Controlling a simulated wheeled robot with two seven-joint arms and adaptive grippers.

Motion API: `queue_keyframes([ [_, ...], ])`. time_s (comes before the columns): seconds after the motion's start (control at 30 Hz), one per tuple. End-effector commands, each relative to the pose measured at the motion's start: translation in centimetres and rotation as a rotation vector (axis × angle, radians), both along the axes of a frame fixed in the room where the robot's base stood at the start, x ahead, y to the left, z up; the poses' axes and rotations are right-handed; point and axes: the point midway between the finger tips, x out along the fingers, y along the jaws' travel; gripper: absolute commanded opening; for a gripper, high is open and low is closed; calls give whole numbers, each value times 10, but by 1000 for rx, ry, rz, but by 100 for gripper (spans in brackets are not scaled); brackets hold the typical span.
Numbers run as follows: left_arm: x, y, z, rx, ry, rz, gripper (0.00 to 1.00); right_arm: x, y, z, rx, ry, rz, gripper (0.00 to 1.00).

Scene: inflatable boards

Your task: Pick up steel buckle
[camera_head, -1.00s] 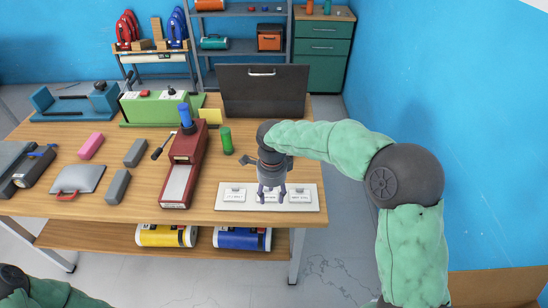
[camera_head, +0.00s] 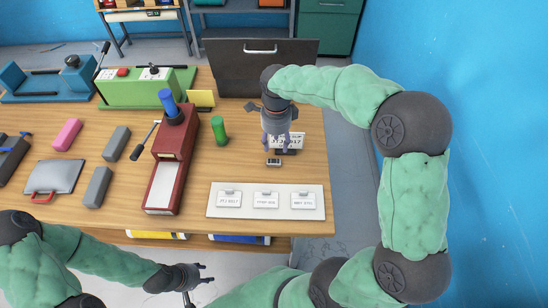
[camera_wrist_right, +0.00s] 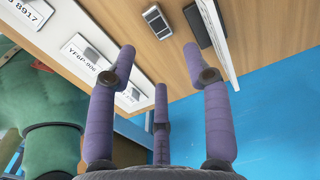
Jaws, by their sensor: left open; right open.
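The steel buckle (camera_head: 273,162) is a small silver-grey rectangle with a dark middle, lying on the wooden table behind the white tag board. It also shows in the right wrist view (camera_wrist_right: 156,20), beyond the fingertips and apart from them. My right gripper (camera_head: 279,147) is open and empty, just behind the buckle in the head view. In the right wrist view its purple fingers (camera_wrist_right: 159,62) are spread. My left gripper (camera_head: 206,274) is open and empty, in front of the table's front edge.
A small number sign on a dark base (camera_head: 289,141) stands close beside the right gripper. The white board with three tags (camera_head: 247,208) lies in front. A green cylinder (camera_head: 219,130) and a red device (camera_head: 188,152) are left; a dark case (camera_head: 225,72) stands behind.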

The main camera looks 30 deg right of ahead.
Motion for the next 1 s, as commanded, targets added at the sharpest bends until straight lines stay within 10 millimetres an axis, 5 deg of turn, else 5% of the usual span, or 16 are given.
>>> queue_keyframes([
  [0.2, 0, 0, -13, 0, 0, 0, 45, -1, 1, -36, 0, 4, 0, 50],
  [0.77, 0, 0, -41, 0, 0, 0, 45, 0, 8, -93, 0, 2, 0, 50],
  [1.0, 0, 0, -41, 0, 0, 0, 45, 0, 8, -98, 0, 0, 0, 50],
])
